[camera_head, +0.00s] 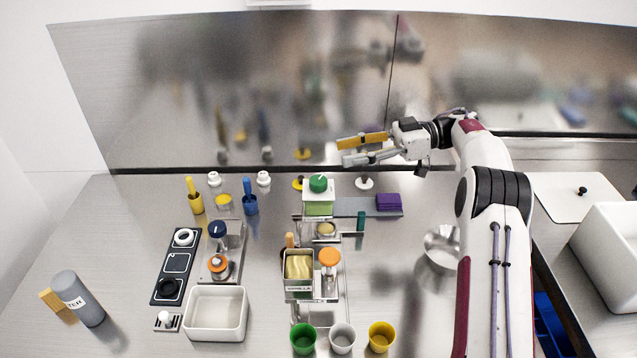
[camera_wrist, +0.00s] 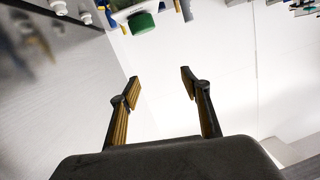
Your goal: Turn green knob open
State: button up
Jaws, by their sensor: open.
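The green knob (camera_head: 318,184) sits on top of a white and green box-shaped unit (camera_head: 318,203) near the back of the steel counter. It also shows in the wrist view as a green disc (camera_wrist: 141,22) at the top, beyond the fingertips. My gripper (camera_head: 362,150) is open and empty. In the head view it is above and to the right of the knob, clear of it, with its fingers pointing left. In the wrist view the two fingers (camera_wrist: 160,82) are spread wide with nothing between them.
Beside the unit lie a grey mat (camera_head: 352,206) and a purple block (camera_head: 389,201). An orange knob (camera_head: 329,257) is on the unit in front. Green (camera_head: 303,339), white (camera_head: 342,339) and yellow cups (camera_head: 382,337) stand at the front. A steel bowl (camera_head: 441,249) is to the right.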

jog(key=shift+f+m+t+y, duration=0.7)
jog(key=shift+f+m+t, duration=0.3)
jog(key=shift+f+t, duration=0.3)
jog(key=t, duration=0.4)
send_near(318, 183)
jog(key=shift+w+a+f+m, duration=0.2)
jog(key=shift+w+a+f, duration=0.05)
jog(key=shift+w+a, duration=0.25)
jog(key=shift+w+a+f+m, duration=0.2)
jog(key=shift+w+a, duration=0.15)
jog(key=shift+a, duration=0.15)
jog(key=shift+a, duration=0.1)
jog(key=shift+x, duration=3.8)
jog(key=shift+f, duration=0.1)
jog(key=c, duration=1.1)
